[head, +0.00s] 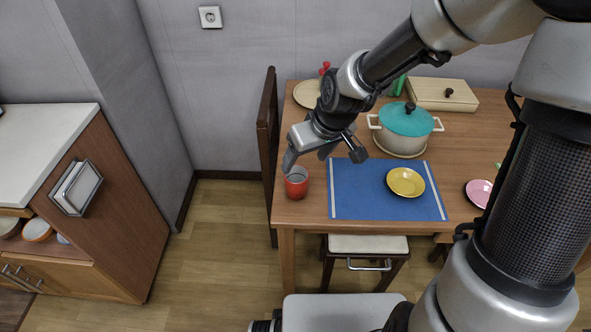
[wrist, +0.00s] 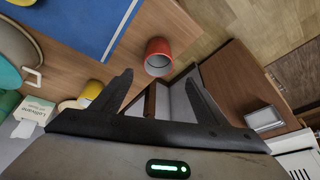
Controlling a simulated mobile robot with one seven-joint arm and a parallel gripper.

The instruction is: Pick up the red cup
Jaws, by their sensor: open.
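The red cup (head: 296,186) stands upright near the left front corner of the wooden table, just left of the blue mat. In the wrist view the red cup (wrist: 158,47) shows with its open rim facing the camera, just beyond the fingertips and between their lines. My gripper (head: 341,157) is open and empty, above and a little right of the cup in the head view. In the wrist view the two dark fingers of my gripper (wrist: 160,76) are spread apart. No contact with the cup shows.
The blue mat (head: 358,198) bears a yellow saucer (head: 406,182). A teal-lidded pot (head: 405,120), a wooden box (head: 442,94) and a round board (head: 306,94) stand behind. A yellow cup (wrist: 91,89) shows in the wrist view. A chair back (head: 268,125) rises at the table's left edge.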

